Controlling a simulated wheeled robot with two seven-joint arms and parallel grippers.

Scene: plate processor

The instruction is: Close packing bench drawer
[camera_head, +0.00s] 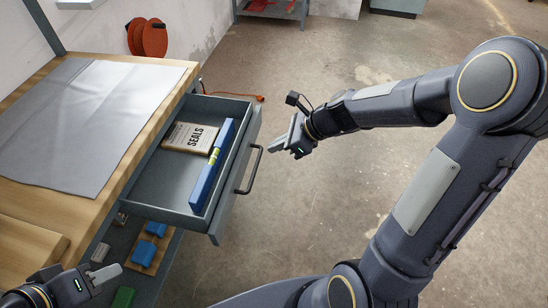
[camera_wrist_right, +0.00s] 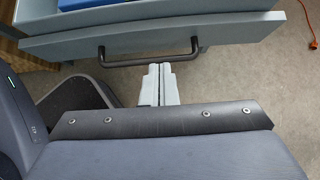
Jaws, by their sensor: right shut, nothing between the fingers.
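The packing bench drawer (camera_head: 148,195) is pulled open, with its grey front facing right and a dark bar handle (camera_head: 250,170) on that front. In the right wrist view the drawer front (camera_wrist_right: 240,30) and its handle (camera_wrist_right: 150,60) are at the top. My right gripper (camera_head: 275,147) is shut and empty, to the right of the drawer front and apart from it. In the right wrist view its fingers (camera_wrist_right: 160,75) point toward the handle, just below its right part. My left gripper (camera_head: 112,272) is at the lower left beside the bench; its jaw state is unclear.
In the drawer lie a SEALS box (camera_head: 190,137) and a blue level-like bar (camera_head: 209,180). The wooden bench top (camera_head: 125,165) holds a grey sheet (camera_head: 90,115). Blue items (camera_head: 145,252) sit on a shelf below. An orange cable (camera_head: 245,96) lies on the floor. Floor right of the drawer is clear.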

